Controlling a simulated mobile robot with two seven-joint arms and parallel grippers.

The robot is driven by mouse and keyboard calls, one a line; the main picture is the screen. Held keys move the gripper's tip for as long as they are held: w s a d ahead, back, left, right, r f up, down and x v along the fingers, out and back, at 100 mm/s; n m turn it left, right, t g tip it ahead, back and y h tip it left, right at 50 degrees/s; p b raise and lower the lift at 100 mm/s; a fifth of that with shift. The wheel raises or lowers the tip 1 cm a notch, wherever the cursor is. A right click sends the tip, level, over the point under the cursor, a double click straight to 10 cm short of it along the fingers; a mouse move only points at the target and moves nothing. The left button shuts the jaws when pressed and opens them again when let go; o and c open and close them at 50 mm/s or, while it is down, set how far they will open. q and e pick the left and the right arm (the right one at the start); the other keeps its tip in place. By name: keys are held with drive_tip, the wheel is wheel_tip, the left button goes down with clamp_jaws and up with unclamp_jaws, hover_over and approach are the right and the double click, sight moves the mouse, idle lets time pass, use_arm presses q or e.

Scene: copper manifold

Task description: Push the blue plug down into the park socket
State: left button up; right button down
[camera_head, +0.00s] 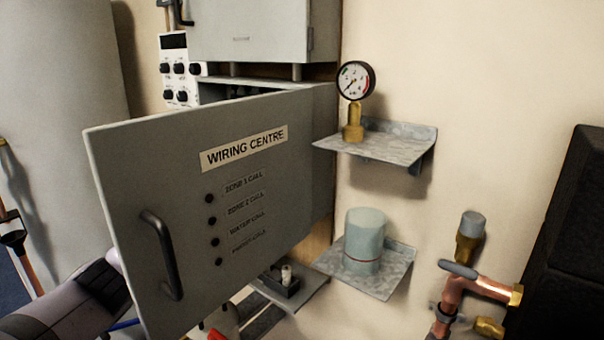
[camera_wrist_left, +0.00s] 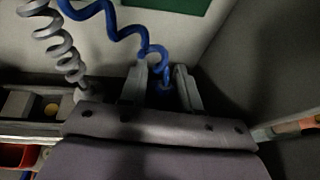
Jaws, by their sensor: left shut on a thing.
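In the left wrist view, my left gripper (camera_wrist_left: 162,82) is shut on the blue plug (camera_wrist_left: 165,88), at the end of a coiled blue cord (camera_wrist_left: 112,22). The plug is dark and mostly hidden between the fingers. I cannot make out the park socket or tell how far the plug sits in anything. In the head view, my left arm comes in at bottom left and passes behind the open grey door (camera_head: 150,160), which hides the gripper. A bit of blue cord (camera_head: 124,324) shows beside the arm. My right gripper is in neither view.
A grey coiled cord (camera_wrist_left: 62,45) hangs left of my gripper. The door's black handle (camera_head: 160,255) faces out. A black block (camera_head: 280,284) with a pale peg stands on a low shelf. A gauge (camera_head: 355,82), a grey cylinder (camera_head: 364,240) and copper pipes (camera_head: 465,288) are at right.

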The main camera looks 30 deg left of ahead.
use_arm(q)
drive_tip(key=shift+f, duration=0.4)
drive_tip(key=o, duration=1.1)
drive_tip(key=b+v, duration=0.2)
drive_tip(key=v, duration=0.5)
drive_tip(key=shift+s, duration=0.1)
drive_tip(key=shift+s, duration=0.1)
